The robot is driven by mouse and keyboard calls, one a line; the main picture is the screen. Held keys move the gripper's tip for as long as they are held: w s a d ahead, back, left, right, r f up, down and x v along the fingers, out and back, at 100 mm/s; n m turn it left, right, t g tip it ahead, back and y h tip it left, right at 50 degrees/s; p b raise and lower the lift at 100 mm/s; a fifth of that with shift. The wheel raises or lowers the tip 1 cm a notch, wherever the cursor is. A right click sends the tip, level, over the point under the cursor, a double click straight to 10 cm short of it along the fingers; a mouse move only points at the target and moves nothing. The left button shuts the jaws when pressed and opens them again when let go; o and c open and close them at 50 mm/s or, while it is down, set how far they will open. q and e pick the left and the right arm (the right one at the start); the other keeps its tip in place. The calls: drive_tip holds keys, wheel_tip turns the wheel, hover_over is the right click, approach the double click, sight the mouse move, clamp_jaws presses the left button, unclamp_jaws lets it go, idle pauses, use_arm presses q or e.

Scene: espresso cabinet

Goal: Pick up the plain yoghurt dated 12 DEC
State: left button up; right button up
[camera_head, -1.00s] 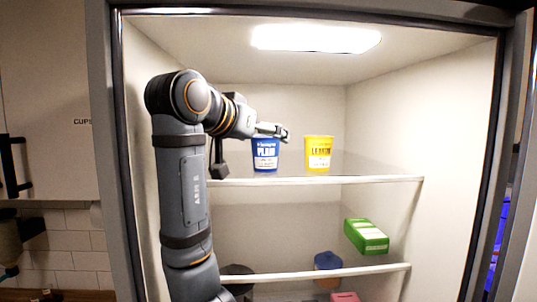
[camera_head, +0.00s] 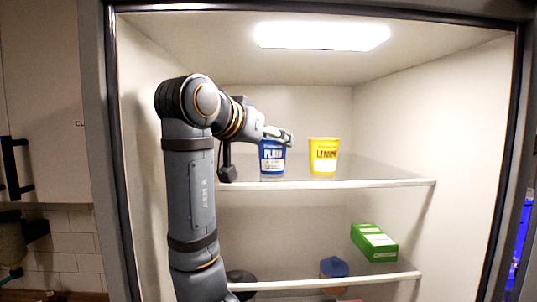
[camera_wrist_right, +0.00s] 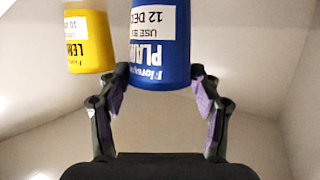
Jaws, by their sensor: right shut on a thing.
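The plain yoghurt is a blue pot (camera_head: 272,158) on the upper shelf of the cabinet. In the right wrist view the pot (camera_wrist_right: 160,45) appears upside down, and its white label reads "USE BY 12 DEC". My right gripper (camera_head: 284,137) is at the pot's top in the head view. Its two fingers (camera_wrist_right: 160,78) are on either side of the pot, shut on it. The pot still looks to be at shelf level; I cannot tell whether it touches the shelf. My left gripper is not in view.
A yellow lemon pot (camera_head: 324,157) stands just right of the blue one; it also shows in the wrist view (camera_wrist_right: 88,45). The upper shelf (camera_head: 350,184) is clear farther right. A green box (camera_head: 374,243) and a blue-lidded container (camera_head: 333,267) are on the lower shelf.

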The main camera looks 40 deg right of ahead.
drive_tip(key=shift+f, duration=0.1)
drive_tip(key=shift+w+d+r+b, duration=0.1)
drive_tip(key=shift+r+b, duration=0.4)
drive_tip(key=shift+r, duration=0.1)
drive_tip(key=shift+s+a+r+b, duration=0.2)
drive_tip(key=shift+s+r+b, duration=0.05)
drive_tip(key=shift+r+b, duration=0.55)
use_arm(q)
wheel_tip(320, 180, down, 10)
drive_tip(key=b, duration=0.7)
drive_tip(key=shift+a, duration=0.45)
use_arm(e)
drive_tip(key=s+a, duration=0.3)
drive_tip(key=s, duration=0.5)
drive_tip(key=s+a, duration=0.4)
drive_tip(key=s, duration=0.4)
drive_tip(key=shift+r, duration=0.3)
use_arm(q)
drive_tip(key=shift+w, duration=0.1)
use_arm(e)
drive_tip(key=shift+a, duration=0.1)
